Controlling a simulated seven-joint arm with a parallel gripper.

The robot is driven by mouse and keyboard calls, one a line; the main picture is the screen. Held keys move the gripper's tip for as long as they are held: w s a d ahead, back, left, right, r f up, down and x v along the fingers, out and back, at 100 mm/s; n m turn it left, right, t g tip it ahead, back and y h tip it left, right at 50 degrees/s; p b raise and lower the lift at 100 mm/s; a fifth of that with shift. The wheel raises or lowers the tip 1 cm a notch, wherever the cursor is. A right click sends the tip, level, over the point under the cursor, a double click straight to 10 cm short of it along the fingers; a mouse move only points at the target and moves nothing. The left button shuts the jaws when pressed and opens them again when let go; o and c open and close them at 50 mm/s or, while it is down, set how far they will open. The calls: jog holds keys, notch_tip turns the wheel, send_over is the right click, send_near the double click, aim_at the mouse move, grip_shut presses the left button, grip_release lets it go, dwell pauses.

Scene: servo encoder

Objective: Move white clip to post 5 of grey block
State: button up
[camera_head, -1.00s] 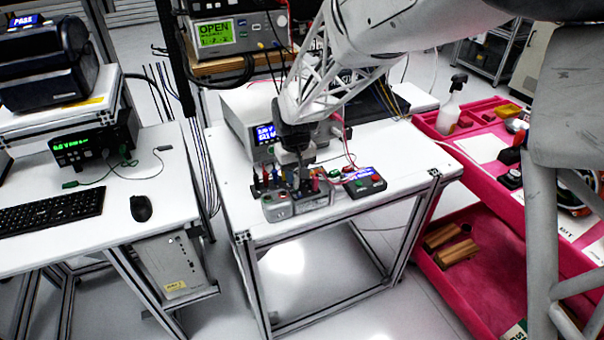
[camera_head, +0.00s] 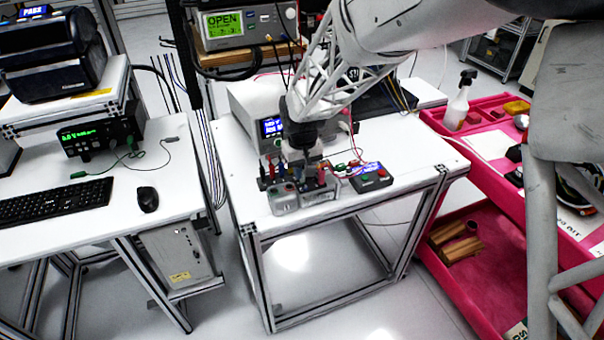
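The grey block (camera_head: 284,204) sits near the front edge of the white table, with several coloured clips standing along it. I cannot make out a white clip or the post numbers at this size. My gripper (camera_head: 303,176) points down over the middle of the block, its fingers among the clips. The fingertips are too small and too covered to tell whether they are open or hold anything.
A white instrument with a blue display (camera_head: 255,120) stands behind. Cables run near my gripper. The white table (camera_head: 415,158) is clear at right. A pink cart (camera_head: 480,215) stands beyond.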

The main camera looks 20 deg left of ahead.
grip_shut()
jog(key=shift+r, duration=0.25)
jog(key=shift+r, duration=2.3)
jog(key=shift+w, duration=0.1)
